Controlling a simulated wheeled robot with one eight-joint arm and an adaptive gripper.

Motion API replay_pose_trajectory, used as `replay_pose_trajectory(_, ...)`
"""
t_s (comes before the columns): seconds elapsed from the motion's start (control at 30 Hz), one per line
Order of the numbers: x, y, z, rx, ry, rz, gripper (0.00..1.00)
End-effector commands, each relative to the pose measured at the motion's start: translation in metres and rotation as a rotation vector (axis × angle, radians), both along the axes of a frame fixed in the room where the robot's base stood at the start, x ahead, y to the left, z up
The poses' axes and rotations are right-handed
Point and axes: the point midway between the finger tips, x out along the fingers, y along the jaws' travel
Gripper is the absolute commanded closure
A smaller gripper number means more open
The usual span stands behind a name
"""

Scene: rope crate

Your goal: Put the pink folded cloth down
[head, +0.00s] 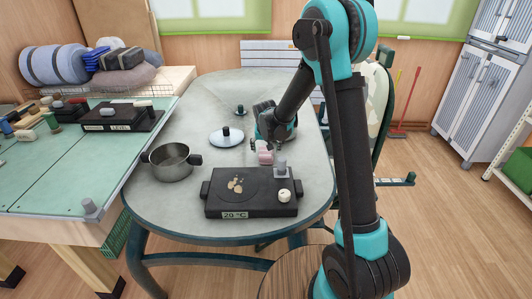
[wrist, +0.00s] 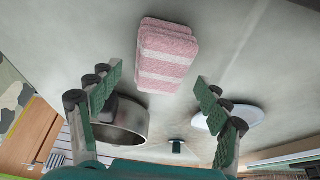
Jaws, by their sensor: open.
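The pink folded cloth, with white stripes, appears to rest on the grey table (head: 175,215) just behind the dark hot plate. In the head view the cloth (head: 265,155) is small and partly hidden by my gripper (head: 267,143). In the wrist view the cloth (wrist: 167,55) lies beyond the fingertips, between their lines but not gripped. My gripper (wrist: 160,92) is open, with its green-padded fingers spread wide and nothing between them.
The dark hot plate (head: 226,206) has brownish pieces on it and a small grey object (head: 281,172) at its back right. A metal pot (head: 171,163) stands left, and a white lid (head: 226,138) lies behind. Bare tabletop shows around the lid.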

Motion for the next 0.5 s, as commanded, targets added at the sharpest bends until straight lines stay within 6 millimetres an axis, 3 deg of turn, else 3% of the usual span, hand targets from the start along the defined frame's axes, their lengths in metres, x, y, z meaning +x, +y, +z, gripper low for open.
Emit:
replay_pose_trajectory(0.3, -0.022, 0.0, 0.052, 0.0, 0.0, 0.001, 0.23)
replay_pose_trajectory(0.5, -0.031, 0.0, 0.074, 0.0, 0.0, 0.001, 0.23)
